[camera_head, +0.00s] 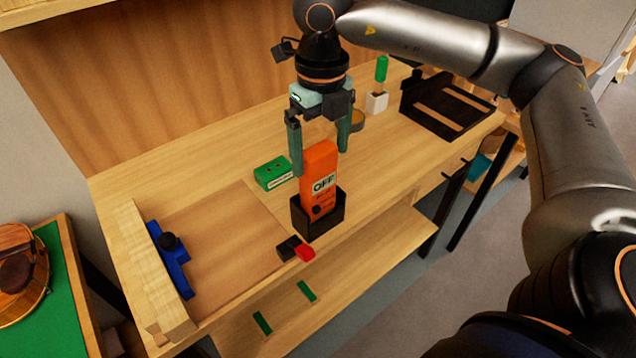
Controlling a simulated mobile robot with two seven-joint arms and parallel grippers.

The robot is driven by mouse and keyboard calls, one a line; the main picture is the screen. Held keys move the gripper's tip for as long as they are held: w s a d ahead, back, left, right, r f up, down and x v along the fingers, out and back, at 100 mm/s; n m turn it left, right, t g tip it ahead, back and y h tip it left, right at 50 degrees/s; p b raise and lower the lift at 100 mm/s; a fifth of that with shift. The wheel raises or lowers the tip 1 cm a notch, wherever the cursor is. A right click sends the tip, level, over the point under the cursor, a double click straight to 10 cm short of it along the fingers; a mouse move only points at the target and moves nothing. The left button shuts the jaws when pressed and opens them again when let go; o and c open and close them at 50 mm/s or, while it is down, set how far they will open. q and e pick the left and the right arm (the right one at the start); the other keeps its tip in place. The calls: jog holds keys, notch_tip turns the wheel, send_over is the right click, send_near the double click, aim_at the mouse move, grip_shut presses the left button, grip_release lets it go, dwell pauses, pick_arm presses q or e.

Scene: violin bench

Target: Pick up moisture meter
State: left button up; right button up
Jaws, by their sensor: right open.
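The moisture meter is an orange upright block (320,172) with a display reading "OFF". It stands in a small black open-topped holder (327,222) near the front edge of the bench. My right gripper (320,160) points down over it, with its fingers open. One finger is to the left of the meter's top and the other is to the right and a little higher in the picture. I cannot tell whether either finger touches the meter. The meter's lower end is hidden inside the holder. My left gripper is not in view.
A green box (273,173) lies left of the meter. A black and red piece (304,252) sits by the front edge. A blue clamp-like tool (172,258) is at the left. A green-handled tool in a white block (377,101) and a black tray (407,110) stand behind right.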

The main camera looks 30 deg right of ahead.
aim_at(320, 168)
notch_tip(320, 168, down, 4)
jog(key=shift+f, duration=0.15)
jog(key=shift+c, duration=0.4)
